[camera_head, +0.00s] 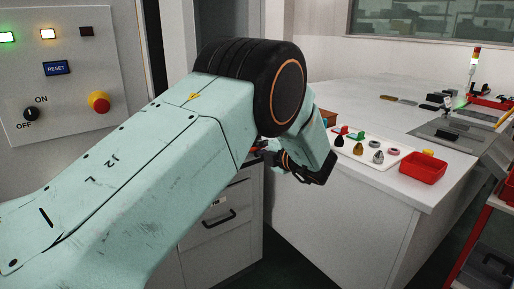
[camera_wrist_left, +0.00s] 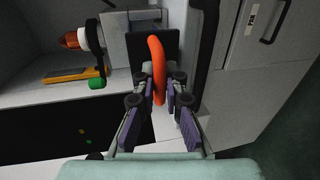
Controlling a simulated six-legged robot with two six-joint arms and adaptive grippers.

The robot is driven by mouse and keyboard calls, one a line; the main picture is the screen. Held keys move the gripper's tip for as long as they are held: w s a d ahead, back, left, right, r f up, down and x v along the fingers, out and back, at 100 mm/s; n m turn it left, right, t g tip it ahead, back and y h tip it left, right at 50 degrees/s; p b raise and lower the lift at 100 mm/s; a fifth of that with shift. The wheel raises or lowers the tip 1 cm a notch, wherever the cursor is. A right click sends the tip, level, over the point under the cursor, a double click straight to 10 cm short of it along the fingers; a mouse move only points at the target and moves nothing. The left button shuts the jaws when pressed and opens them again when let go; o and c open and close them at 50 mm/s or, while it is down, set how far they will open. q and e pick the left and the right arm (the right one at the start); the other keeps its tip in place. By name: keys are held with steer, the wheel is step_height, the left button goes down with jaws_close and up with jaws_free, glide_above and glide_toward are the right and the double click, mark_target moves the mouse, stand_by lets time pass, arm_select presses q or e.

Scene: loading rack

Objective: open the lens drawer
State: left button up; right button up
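In the head view, a grey cabinet drawer front (camera_head: 222,232) with a black bar handle (camera_head: 219,218) shows below my left arm. Its label is too small to read, so I cannot tell whether it is the lens drawer. My left gripper (camera_head: 309,172) is above the cabinet's right side, beside the white bench. In the wrist view, a curved orange handle (camera_wrist_left: 157,62) lies between the purple-padded fingers of that gripper (camera_wrist_left: 161,92). The fingers look apart, with narrow gaps beside the handle and no clear grip on it. My right gripper is out of view.
The white bench (camera_head: 350,100) carries a pale tray with small parts and a red bin (camera_head: 423,168). A control panel (camera_head: 62,70) with buttons is at the left. In the wrist view, another black handle (camera_wrist_left: 276,24) is on the cabinet front at upper right.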

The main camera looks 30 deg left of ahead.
arm_select(q)
steer(key=shift+o, duration=0.3)
steer(key=shift+d, duration=0.1)
steer(key=shift+d, duration=0.15)
steer(key=v, duration=0.7)
steer(key=shift+s+r, duration=0.15)
steer(key=shift+s, duration=0.05)
